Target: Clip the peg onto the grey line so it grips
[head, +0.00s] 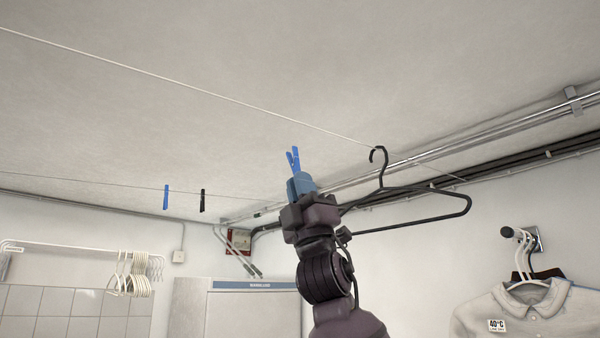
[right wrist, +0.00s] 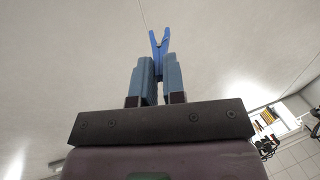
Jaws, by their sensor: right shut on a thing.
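My right gripper (head: 300,184) is raised in the middle of the head view and shut on a blue peg (head: 293,159). The peg points up out of the fingers, and its two upper ends stand apart in a V. The peg (right wrist: 159,45) and the gripper (right wrist: 159,80) also show in the right wrist view. A pale line (head: 190,88) runs overhead from upper left towards the right, above the peg in the head view. A thinner, farther grey line (head: 90,181) runs lower at left. In the wrist view a thin line (right wrist: 142,12) reaches down towards the peg's left tip; I cannot tell whether they touch.
A black hanger (head: 425,213) hangs just right of my right gripper. Another blue peg (head: 166,197) and a black peg (head: 202,200) hang on the farther line. White hangers (head: 130,275) are at lower left. A shirt (head: 525,310) hangs at lower right.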

